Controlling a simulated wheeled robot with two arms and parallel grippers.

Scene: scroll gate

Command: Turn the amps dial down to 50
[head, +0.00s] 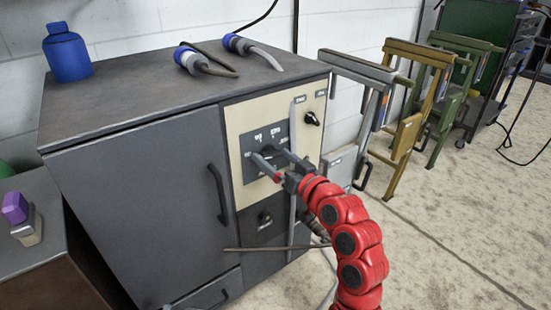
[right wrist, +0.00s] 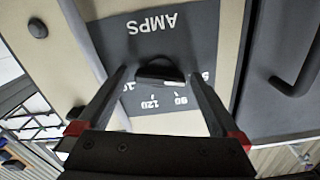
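The amps dial is a dark knob (head: 268,151) on a grey plate (head: 254,171) set in the cream panel of a grey cabinet. In the right wrist view the knob (right wrist: 160,72) shows close up, under the word AMPS, with white numbers such as 120 and 90 near it. My right gripper (head: 273,160) is in front of the plate. Its two fingers are spread, one on each side of the knob (right wrist: 161,78), with gaps between them and it. I cannot tell whether the tips touch the plate. My left gripper is out of view.
A small black knob (head: 312,118) sits at the panel's upper right. A door handle (head: 217,193) stands out left of the panel. A thin bar (head: 275,248) crosses below. Blue-ended cables (head: 240,44) and a blue bottle (head: 67,53) are on the cabinet top. Folded stands (head: 405,122) stand right.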

